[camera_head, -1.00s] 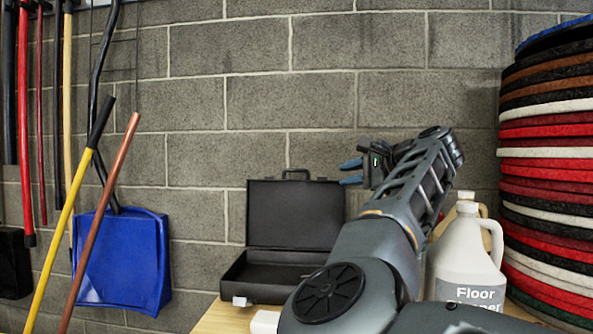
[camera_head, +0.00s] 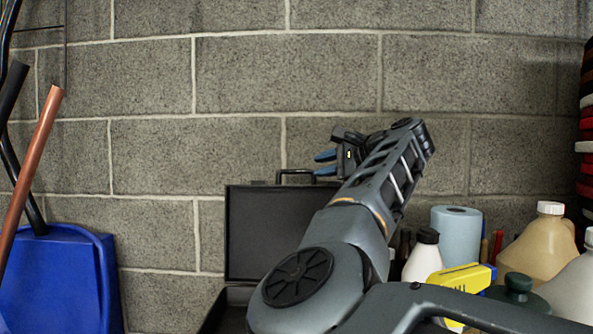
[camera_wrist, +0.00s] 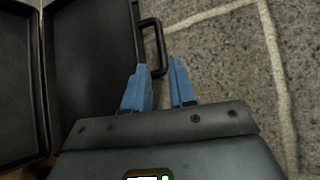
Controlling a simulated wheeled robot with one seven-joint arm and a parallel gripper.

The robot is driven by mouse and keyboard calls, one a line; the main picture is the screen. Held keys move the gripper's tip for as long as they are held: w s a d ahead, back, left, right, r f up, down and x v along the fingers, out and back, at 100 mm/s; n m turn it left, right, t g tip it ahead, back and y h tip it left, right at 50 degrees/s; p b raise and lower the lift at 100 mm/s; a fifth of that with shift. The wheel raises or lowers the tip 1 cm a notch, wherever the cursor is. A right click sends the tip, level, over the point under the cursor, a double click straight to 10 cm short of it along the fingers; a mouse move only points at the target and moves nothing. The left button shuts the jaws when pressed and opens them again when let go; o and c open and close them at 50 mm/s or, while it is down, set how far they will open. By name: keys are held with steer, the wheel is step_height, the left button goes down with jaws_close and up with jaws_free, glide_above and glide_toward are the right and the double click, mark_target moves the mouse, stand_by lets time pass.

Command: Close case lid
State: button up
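The black case stands open, its lid (camera_head: 275,234) upright with a handle (camera_head: 295,174) on the top edge. My gripper (camera_head: 322,163) is near the handle's right end, its two blue fingers pointing left and held apart. In the wrist view, the lid (camera_wrist: 88,60) and the handle (camera_wrist: 162,46) lie ahead of the fingers. The handle's near end shows in the gap between the fingertips (camera_wrist: 157,66); I cannot tell whether they touch it. The case base (camera_wrist: 16,85) is at the left there. My arm hides much of the base in the head view.
A grey block wall (camera_head: 230,75) stands close behind the case. On the right are a blue paper roll (camera_head: 457,235), a white bottle (camera_head: 424,258), a yellow item (camera_head: 462,279) and jugs (camera_head: 540,245). A blue dustpan (camera_head: 55,280) is at the left.

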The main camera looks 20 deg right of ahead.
mark_target(299, 172)
steer(key=shift+p+x, duration=0.8)
steer(key=shift+x, duration=3.1)
steer(key=shift+c, duration=0.2)
jaws_close()
